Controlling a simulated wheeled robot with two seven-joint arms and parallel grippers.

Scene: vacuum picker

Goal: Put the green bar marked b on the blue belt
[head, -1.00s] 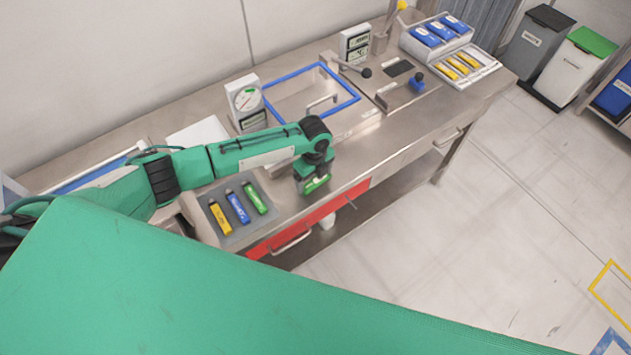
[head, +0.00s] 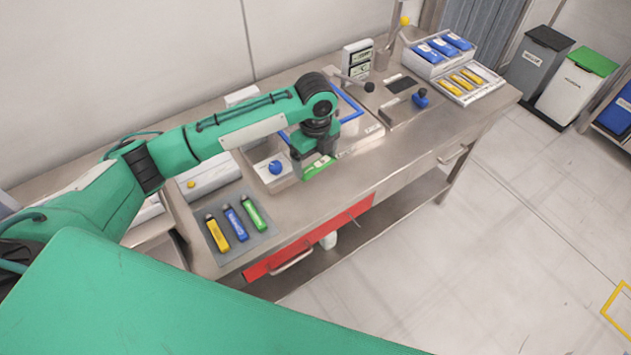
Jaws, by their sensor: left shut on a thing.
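My left gripper (head: 314,160) is shut on a green bar (head: 317,168), above the steel bench's middle front part. The bar is partly covered by the fingers, and any letter on it is too small to read. Another green bar (head: 254,213) lies on a grey mat (head: 262,238) at the bench's near left, beside a blue bar (head: 235,223) and a yellow bar (head: 218,234). My right gripper is out of view.
A blue-edged tray (head: 350,105) is partly behind my gripper. A blue knob (head: 275,167) is just left of it. A rack of blue packs (head: 445,47) and yellow bars (head: 468,80) stands at the far right. A red drawer (head: 310,238) is below the front edge.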

